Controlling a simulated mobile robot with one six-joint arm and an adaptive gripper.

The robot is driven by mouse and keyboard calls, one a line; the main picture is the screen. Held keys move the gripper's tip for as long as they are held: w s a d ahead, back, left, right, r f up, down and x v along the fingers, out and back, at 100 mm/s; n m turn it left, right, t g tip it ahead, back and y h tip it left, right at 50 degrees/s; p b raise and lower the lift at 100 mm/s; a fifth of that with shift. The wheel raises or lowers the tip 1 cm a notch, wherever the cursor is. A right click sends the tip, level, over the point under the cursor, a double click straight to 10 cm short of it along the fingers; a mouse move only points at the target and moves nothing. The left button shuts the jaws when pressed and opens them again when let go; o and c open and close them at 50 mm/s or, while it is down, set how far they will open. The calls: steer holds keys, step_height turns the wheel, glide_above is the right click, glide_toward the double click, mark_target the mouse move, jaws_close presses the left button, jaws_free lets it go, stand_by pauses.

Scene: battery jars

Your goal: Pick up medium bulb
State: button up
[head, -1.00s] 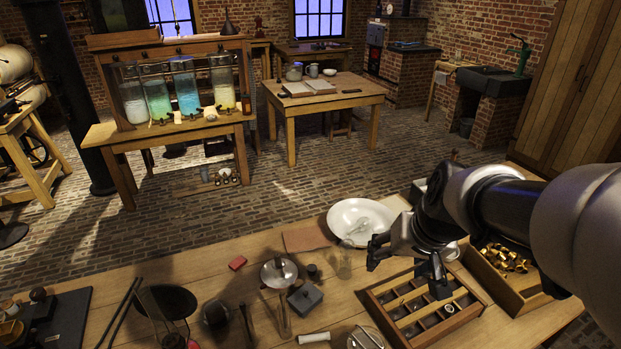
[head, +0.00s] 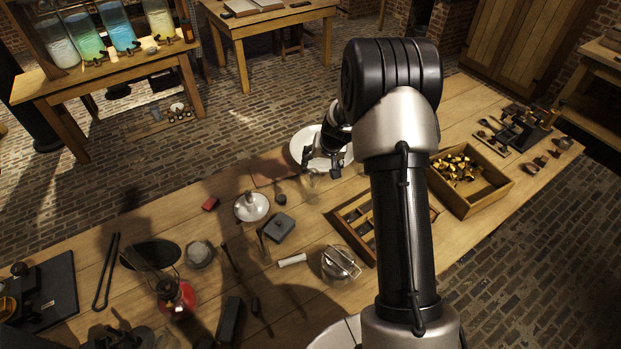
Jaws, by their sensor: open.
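My gripper (head: 322,166) is open, its fingers pointing down over the near side of a white bowl (head: 298,146). A faint clear glass shape (head: 309,182) stands on the table just below the gripper in the picture. I cannot tell whether it is a bulb. A compartmented wooden tray (head: 342,216) lies nearer, partly hidden behind my arm. No bulb can be made out for certain, and its size cannot be told. Nothing shows between the fingers.
A wooden box (head: 489,207) of brass parts stands right of my arm. A glass jar with metal pieces (head: 340,263), a white roll (head: 292,260), a grey block (head: 279,228), a candle dish (head: 251,207) and a red lamp (head: 176,297) crowd the near table. Bare wood shows around the red block (head: 210,203).

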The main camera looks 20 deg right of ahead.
mark_target(314, 171)
steer(key=x, duration=0.6)
steer(key=shift+w, duration=0.1)
steer(key=x, duration=0.5)
steer(key=shift+a+f+b, duration=0.15)
steer(key=shift+a+b, duration=0.25)
steer(key=shift+c, duration=0.4)
steer(key=c, duration=0.9)
